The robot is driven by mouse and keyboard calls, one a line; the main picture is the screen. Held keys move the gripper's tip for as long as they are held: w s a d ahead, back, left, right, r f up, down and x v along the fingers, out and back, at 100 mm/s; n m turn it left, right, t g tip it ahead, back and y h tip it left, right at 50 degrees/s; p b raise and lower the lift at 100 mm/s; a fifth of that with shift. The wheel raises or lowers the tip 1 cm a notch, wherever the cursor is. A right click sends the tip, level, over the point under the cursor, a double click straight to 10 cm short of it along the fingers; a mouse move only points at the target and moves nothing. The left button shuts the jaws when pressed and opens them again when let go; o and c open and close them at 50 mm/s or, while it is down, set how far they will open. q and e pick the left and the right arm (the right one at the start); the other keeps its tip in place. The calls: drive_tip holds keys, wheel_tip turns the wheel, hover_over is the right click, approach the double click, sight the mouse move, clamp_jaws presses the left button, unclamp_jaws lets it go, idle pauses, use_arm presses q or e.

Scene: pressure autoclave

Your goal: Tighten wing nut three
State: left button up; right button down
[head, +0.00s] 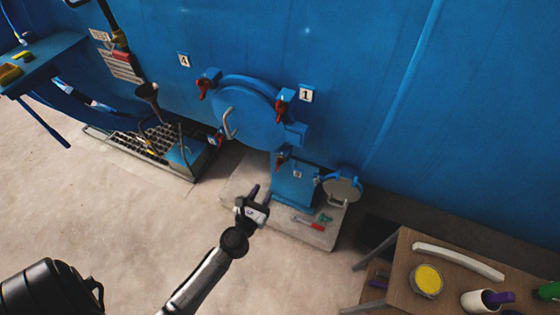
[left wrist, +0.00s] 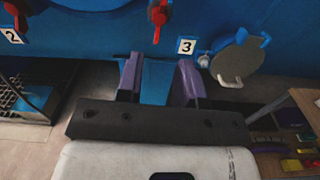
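Wing nut three (head: 281,160) is red and sits at the lower edge of the round blue autoclave door (head: 245,115), near the "3" label (head: 297,174). In the left wrist view, the red wing nut (left wrist: 159,14) is at the top edge, up and left of the "3" label (left wrist: 187,45). My left gripper (head: 259,193) is below and in front of the wing nut, apart from it. Its two purple fingers (left wrist: 159,78) are spread with nothing between them. My right gripper is not in view.
Other red wing nuts sit at the door's upper left (head: 206,85), right (head: 281,103) and lower left (head: 218,138). A curved handle (head: 230,124) sticks out from the door. A small round hatch (head: 342,189) is at right. A wooden table (head: 400,290) stands at lower right.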

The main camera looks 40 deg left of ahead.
sight(280, 161)
use_arm(q)
drive_tip(key=x, duration=1.3)
drive_tip(key=shift+w, duration=0.1)
drive_tip(key=shift+c, duration=0.4)
clamp_jaws()
